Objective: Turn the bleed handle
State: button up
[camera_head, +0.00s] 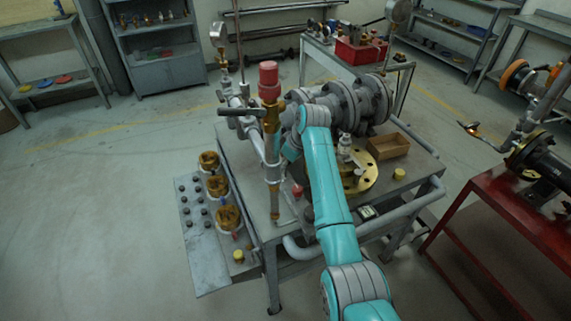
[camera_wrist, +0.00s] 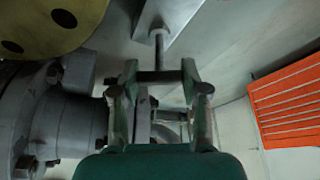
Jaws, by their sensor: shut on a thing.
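In the wrist view, my gripper (camera_wrist: 159,82) has one green-and-grey finger on each side of a dark crossbar (camera_wrist: 160,76). The crossbar lies level between the fingertips, and both ends meet the fingers. A thin grey rod (camera_wrist: 158,48) runs up from its middle to a pale bar, so it looks like a T-shaped bleed handle. The fingers are shut on it. In the head view, my teal arm reaches to the grey flanged valve (camera_head: 350,101), and its wrist hides the gripper and this handle.
A brass pipe fitting with a red cap (camera_head: 268,74) and a dark lever (camera_head: 240,112) stands left of my wrist. A brass flange (camera_head: 366,184) and a wooden box (camera_head: 388,147) lie on the bench. A red table (camera_head: 492,225) stands at right. Floor at left is clear.

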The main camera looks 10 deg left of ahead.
jog(key=shift+m+t+h, duration=0.35)
jog(key=shift+m+h, duration=0.05)
jog(key=shift+m, duration=1.05)
jog(key=shift+m+t+h, duration=0.35)
jog(key=shift+m+h, duration=0.05)
jog(key=shift+m, duration=1.05)
jog(key=o, duration=1.2)
jog(key=shift+c, duration=0.2)
jog(key=shift+r, duration=0.1)
jog(key=v, duration=1.1)
jog(key=shift+s+r, duration=0.2)
jog(key=shift+r, duration=0.15)
jog(key=shift+d, duration=0.15)
jog(key=shift+d, duration=0.1)
